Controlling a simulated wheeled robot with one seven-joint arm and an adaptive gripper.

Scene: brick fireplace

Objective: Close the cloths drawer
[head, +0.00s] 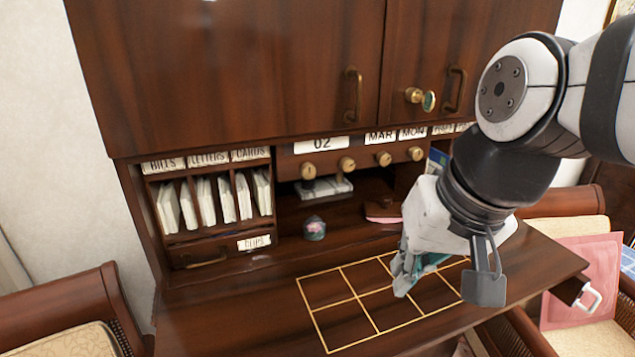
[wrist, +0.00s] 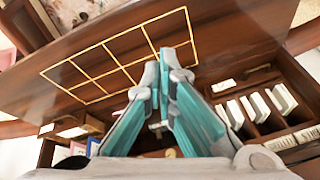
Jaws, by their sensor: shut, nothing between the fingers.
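My gripper (head: 403,285) is shut and empty, its teal-lined fingers pointing down over the gold grid on the desk top. In the wrist view the closed fingers (wrist: 165,62) reach toward the same grid. No drawer label reading "cloths" is legible. A white handle (head: 592,298) on a dark wooden front juts out below the desk's right end, to the right of my gripper and apart from it. I cannot tell whether this is the cloths drawer. Pale patterned material (wrist: 72,12) shows beyond the desk's front edge in the wrist view; what holds it is unclear.
The desk top (head: 230,310) is mostly clear. Letter slots (head: 215,198), a small drawer label (head: 254,242), a small round jar (head: 314,228) and a reddish object (head: 382,212) sit at the back. Chairs stand at left (head: 65,315) and right, where a pink cushion (head: 580,265) rests.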

